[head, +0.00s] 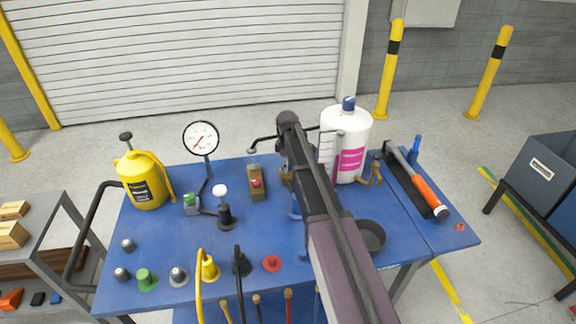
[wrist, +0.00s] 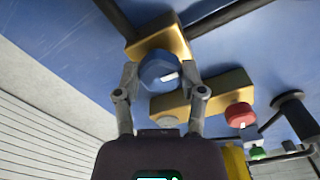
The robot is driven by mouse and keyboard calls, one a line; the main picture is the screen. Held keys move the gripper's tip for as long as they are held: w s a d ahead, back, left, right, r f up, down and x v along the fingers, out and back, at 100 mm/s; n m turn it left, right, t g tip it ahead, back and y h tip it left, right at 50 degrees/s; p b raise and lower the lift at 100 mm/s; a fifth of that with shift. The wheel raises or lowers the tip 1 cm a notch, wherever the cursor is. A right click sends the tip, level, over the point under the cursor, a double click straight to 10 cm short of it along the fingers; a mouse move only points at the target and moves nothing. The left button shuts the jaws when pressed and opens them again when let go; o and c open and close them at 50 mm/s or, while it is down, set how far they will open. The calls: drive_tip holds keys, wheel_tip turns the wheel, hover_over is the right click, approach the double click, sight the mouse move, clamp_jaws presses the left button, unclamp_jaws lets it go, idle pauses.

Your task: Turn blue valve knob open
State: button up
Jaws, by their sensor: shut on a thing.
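The blue valve knob (wrist: 156,68) sits on a brass-coloured block (wrist: 160,38) in the wrist view, with a white mark on its face. My gripper (wrist: 161,76) has one finger on each side of the knob and is shut on it. In the head view my arm covers the gripper and the knob, so neither can be made out there.
A second brass block (wrist: 185,106) with a red knob (wrist: 240,115) is close beside my right finger. On the blue table (head: 155,235) stand a pressure gauge (head: 201,137), a yellow can (head: 143,180), a white bottle (head: 346,140) and an orange-handled hammer (head: 428,194).

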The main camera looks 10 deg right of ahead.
idle(0.4)
drive_tip(key=o, duration=1.1)
drive_tip(key=shift+o, duration=0.2)
drive_tip(key=shift+m, duration=0.5)
